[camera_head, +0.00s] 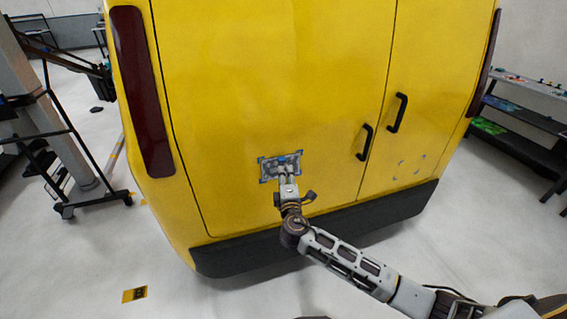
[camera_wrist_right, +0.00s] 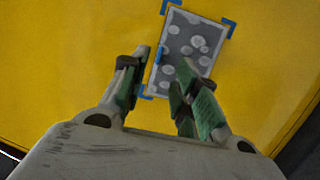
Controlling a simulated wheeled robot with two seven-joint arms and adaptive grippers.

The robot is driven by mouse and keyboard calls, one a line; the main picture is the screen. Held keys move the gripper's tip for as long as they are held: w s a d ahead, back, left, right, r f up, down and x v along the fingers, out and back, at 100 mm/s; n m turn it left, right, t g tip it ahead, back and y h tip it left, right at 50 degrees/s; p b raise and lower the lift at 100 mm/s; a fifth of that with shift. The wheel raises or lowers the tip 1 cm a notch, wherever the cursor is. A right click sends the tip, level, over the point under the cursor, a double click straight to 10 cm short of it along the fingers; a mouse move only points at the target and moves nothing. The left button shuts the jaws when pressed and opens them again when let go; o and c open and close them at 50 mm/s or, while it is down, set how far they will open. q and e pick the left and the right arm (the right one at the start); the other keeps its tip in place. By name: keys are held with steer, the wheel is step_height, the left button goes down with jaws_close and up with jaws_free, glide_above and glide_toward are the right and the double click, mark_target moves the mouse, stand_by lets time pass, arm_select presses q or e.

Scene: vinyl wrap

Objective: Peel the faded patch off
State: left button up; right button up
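The faded patch (camera_head: 270,168) is a small grey rectangle with pale spots, on the lower part of the yellow van's rear door. Blue marks sit at its corners. In the right wrist view the patch (camera_wrist_right: 187,47) lies flat and tilted on the yellow panel, its lower part partly hidden by a finger. My right gripper (camera_head: 288,178) is at the patch's lower edge. In the wrist view its green-padded fingers (camera_wrist_right: 164,68) are apart with nothing between them; whether they touch the panel I cannot tell. My left gripper is not in view.
The yellow van (camera_head: 270,80) has two black door handles (camera_head: 397,113) right of the patch and a black bumper (camera_head: 330,228) below it. A dark shelf unit (camera_head: 520,148) stands at right. A black wheeled stand (camera_head: 65,150) is at left. The floor in front is mostly clear.

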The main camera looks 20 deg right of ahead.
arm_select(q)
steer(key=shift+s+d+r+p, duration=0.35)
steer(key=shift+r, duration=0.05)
arm_select(e)
steer(key=shift+w+d, duration=0.25)
steer(key=shift+w, duration=1.05)
steer(key=shift+w+d, duration=0.25)
steer(key=shift+w, duration=1.1)
steer(key=shift+w+d, duration=0.25)
steer(key=shift+w, duration=1.05)
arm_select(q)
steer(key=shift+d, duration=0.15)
arm_select(e)
jaws_close()
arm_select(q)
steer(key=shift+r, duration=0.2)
arm_select(e)
steer(key=shift+s, duration=1.05)
arm_select(q)
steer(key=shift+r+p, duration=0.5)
steer(key=shift+p, duration=0.2)
arm_select(e)
glide_toward(283, 163)
steer(key=shift+s+d+r, duration=0.3)
steer(key=shift+s+r, duration=0.05)
steer(key=shift+r, duration=0.35)
steer(key=shift+s+d+r, duration=0.35)
steer(key=shift+s+r, duration=0.05)
steer(key=shift+r, duration=0.3)
steer(key=shift+s, duration=0.1)
